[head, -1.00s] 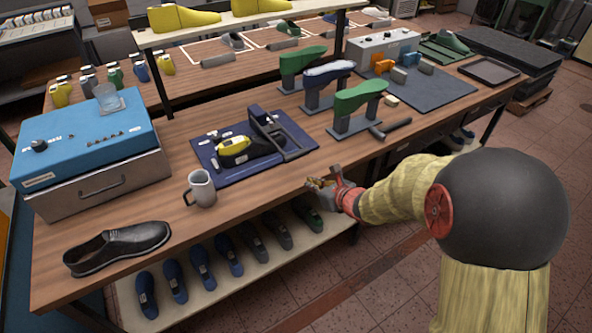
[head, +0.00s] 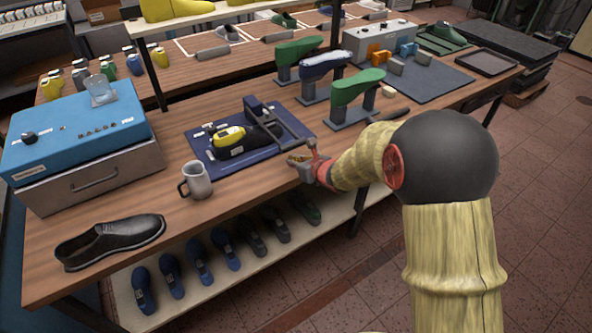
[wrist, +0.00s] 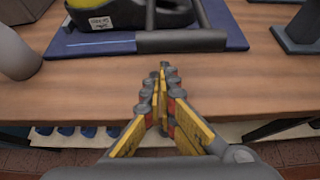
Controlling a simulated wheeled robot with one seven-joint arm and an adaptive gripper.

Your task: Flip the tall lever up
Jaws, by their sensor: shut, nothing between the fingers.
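A clamp fixture sits on a dark blue base plate (head: 203,155) on the workbench. It has a black and yellow last (head: 236,138), a dark upright block (head: 251,108) and a long dark grey bar (head: 293,128) lying low along its right side. Which part is the tall lever I cannot tell for sure. In the wrist view a grey bar (wrist: 185,40) lies across the plate's near side, ahead of the fingertips. My gripper (head: 294,161) is shut and empty by the bench's front edge, in front of the plate and apart from it. The wrist view shows its fingertips (wrist: 163,72) together.
A grey mug (head: 197,181) stands left of the plate, near a black shoe (head: 110,240) and a blue-topped machine (head: 80,140). Green-topped last stands (head: 357,88) and a hammer (head: 390,116) are to the right. Shoes line a shelf below. Bare wood lies before the plate.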

